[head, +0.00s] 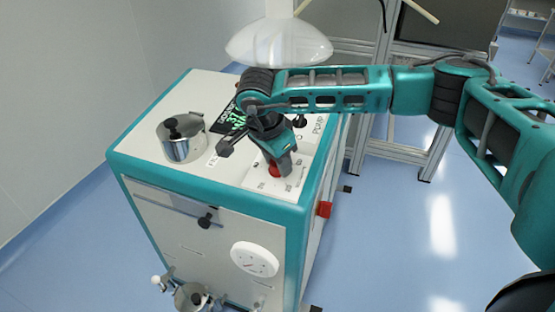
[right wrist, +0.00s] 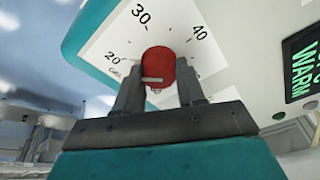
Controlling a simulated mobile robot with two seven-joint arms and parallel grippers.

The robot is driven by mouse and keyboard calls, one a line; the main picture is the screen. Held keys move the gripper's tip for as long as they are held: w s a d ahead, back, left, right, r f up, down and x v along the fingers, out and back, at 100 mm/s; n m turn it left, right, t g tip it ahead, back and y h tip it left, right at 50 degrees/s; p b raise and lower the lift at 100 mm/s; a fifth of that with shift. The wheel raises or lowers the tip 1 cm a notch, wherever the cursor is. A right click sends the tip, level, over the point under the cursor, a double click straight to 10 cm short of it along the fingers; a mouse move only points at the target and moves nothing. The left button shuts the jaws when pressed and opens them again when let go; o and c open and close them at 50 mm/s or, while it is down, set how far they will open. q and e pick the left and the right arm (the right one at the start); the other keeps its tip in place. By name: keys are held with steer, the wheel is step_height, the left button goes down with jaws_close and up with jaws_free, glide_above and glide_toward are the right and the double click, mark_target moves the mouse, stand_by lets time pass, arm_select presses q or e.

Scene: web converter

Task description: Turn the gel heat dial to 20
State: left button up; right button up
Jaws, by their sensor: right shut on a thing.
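The gel heat dial is a red round knob (right wrist: 172,66) on a white scale plate (right wrist: 105,45) marked 20, 30 and 40. In the head view the dial (head: 273,170) sits on the machine's top near its front right corner. A short white line on the knob lies on its left side, pointing left, close to the 20 side; its exact reading is hard to tell. My right gripper (right wrist: 160,88) is shut on the knob, one finger on each side. In the head view the right gripper (head: 280,163) reaches down to it from above. My left gripper is out of view.
The white and teal machine (head: 165,205) stands on a blue floor. On its top are a steel pot (head: 182,148) at left and a dark display with green text (right wrist: 303,65), partly reading WARM. A clear dome (head: 278,42) hangs behind.

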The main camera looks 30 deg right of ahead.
steer(key=shift+r, duration=0.1)
steer(key=o, duration=1.1)
steer(key=shift+c, duration=0.2)
steer(key=v, duration=1.2)
steer(key=shift+a+r, duration=0.2)
steer(key=shift+r, duration=0.15)
